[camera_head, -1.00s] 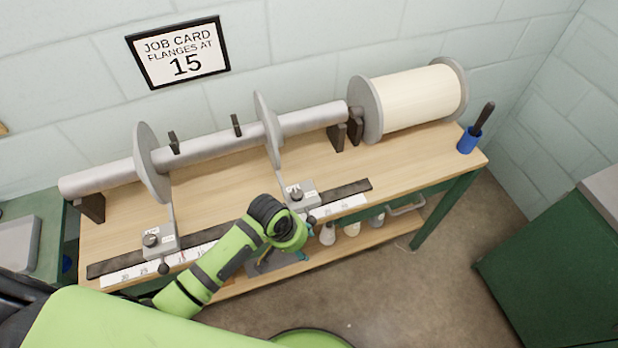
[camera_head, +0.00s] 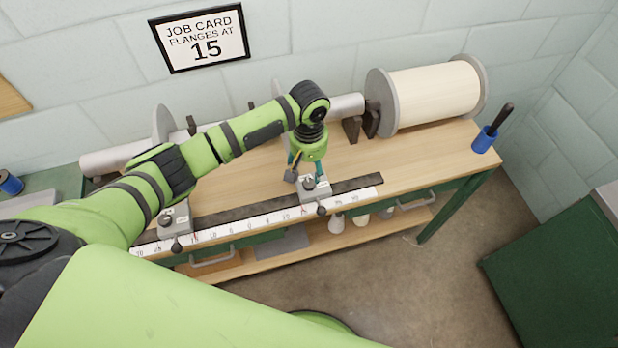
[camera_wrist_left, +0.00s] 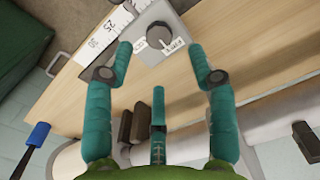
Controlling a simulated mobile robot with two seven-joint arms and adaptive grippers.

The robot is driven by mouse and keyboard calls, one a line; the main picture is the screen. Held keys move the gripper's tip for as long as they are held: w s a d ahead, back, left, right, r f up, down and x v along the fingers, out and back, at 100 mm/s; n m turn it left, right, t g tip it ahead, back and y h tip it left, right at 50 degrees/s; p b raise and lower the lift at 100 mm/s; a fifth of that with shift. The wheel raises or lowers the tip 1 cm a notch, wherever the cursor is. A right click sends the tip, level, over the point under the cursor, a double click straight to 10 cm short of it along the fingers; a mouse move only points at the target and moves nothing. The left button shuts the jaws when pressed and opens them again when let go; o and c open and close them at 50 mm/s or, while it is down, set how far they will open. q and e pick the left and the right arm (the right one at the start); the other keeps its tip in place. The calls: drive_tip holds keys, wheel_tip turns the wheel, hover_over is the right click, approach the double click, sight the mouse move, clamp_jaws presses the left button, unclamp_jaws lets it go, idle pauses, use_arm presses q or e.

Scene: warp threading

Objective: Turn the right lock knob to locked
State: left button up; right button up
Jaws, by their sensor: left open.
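The right lock knob (camera_head: 309,183) is a small dark round knob on the grey right carriage block (camera_head: 318,194), at the front ruler. In the left wrist view the knob (camera_wrist_left: 160,35) sits on its grey block between two small white labels, too small to read surely. I cannot tell which label it points to. My left gripper (camera_head: 306,172) is over the knob with its teal fingers pointing down. In the left wrist view the left gripper (camera_wrist_left: 161,47) is open, its fingertips on either side of the knob in the picture, with nothing between them. My right gripper is not in view.
The left carriage with its knob (camera_head: 166,220) stands on the ruler (camera_head: 245,227). My left arm hides part of the beam and flanges. A job card (camera_head: 200,38) on the wall reads 15.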

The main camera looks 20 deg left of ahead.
sight(309, 183)
use_arm(q)
wheel_tip(309, 183, down, 7)
drive_tip(key=shift+s+r+p, duration=0.1)
drive_tip(key=shift+r+p, duration=0.05)
drive_tip(key=shift+p, duration=0.3)
drive_tip(key=shift+d, duration=0.1)
drive_tip(key=c, duration=1.1)
